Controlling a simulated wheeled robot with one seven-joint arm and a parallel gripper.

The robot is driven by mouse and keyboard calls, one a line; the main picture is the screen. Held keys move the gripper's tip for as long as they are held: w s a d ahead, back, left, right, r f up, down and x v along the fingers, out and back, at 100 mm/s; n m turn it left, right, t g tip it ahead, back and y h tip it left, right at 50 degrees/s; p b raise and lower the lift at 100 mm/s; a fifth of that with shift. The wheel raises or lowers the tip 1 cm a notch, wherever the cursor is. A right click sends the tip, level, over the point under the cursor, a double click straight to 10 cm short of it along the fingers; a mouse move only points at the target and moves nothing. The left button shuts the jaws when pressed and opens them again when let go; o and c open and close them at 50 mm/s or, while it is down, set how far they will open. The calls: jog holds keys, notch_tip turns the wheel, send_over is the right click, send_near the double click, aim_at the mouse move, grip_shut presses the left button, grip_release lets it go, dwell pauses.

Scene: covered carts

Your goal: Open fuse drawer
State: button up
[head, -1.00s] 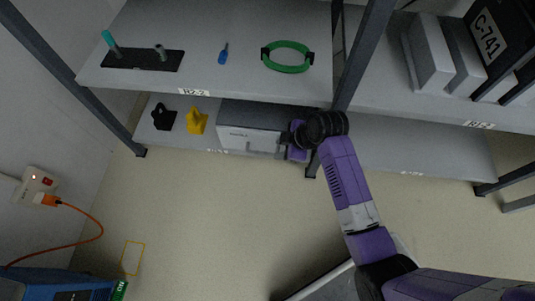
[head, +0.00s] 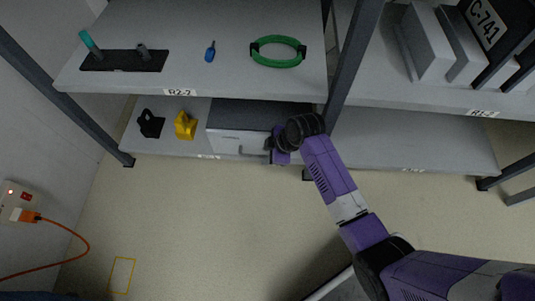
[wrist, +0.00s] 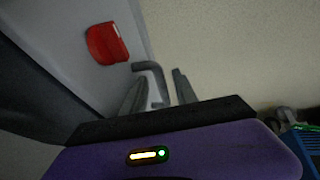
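The fuse drawer appears to be the grey box with a pale front (head: 232,139) on the lower shelf; its front looks closed in the head view. A small handle shows low on that front. My gripper (head: 270,145) is at the right end of the front. In the wrist view, my gripper (wrist: 159,92) has its two dark fingers apart, with a bent grey handle (wrist: 150,68) between or just beyond them. I cannot tell whether they touch it. A red part (wrist: 107,43) sits on the pale surface to the left.
A black object (head: 150,124) and a yellow one (head: 185,126) stand left of the box. The upper shelf (head: 230,75) overhangs it and holds a green ring (head: 278,52). A shelf post (head: 350,70) is close to my arm.

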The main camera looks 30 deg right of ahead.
grip_shut()
dwell(1.4)
